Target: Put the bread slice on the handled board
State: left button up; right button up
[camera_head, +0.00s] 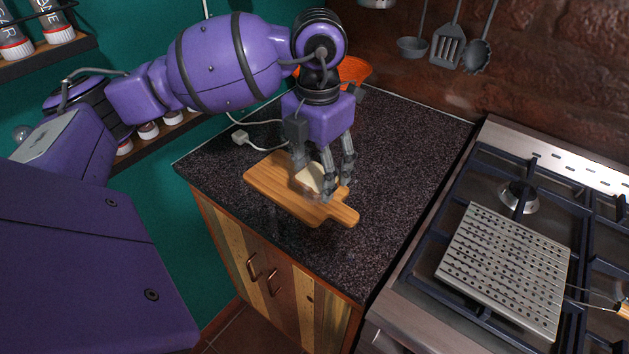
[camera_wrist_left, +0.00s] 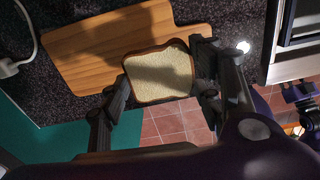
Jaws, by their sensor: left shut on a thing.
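The handled board (camera_head: 268,178) is a wooden cutting board lying flat on the dark counter, its handle pointing to the front right. My left gripper (camera_head: 328,190) is above the board, fingers pointing down. It is shut on the bread slice (camera_head: 311,178), a pale slice with a brown crust. In the left wrist view the bread slice (camera_wrist_left: 160,72) sits between the two fingers (camera_wrist_left: 160,90), overlapping the edge of the board (camera_wrist_left: 85,55). I cannot tell whether the slice touches the board. A purple and dark part at the right edge may be my right gripper (camera_wrist_left: 299,93); its fingers are unclear.
The stove (camera_head: 480,185) with a perforated grill plate (camera_head: 505,265) stands to the right. A white plug and cable (camera_head: 241,137) lie behind the board at left. An orange bowl (camera_head: 355,70) is at the back, partly hidden. The counter (camera_head: 410,145) right of the board is clear.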

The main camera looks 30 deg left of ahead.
aim_at(316, 169)
pick_arm(q)
jog(key=f, duration=0.1)
jog(key=w+a+f, duration=0.1)
jog(key=shift+w+a+f, duration=0.2)
jog(key=shift+w+f, duration=0.1)
notch_tip(316, 169, down, 3)
jog(key=shift+w+a+f, duration=0.15)
jog(key=shift+f, duration=0.05)
jog(key=shift+f, duration=0.1)
jog(key=o, duration=0.9)
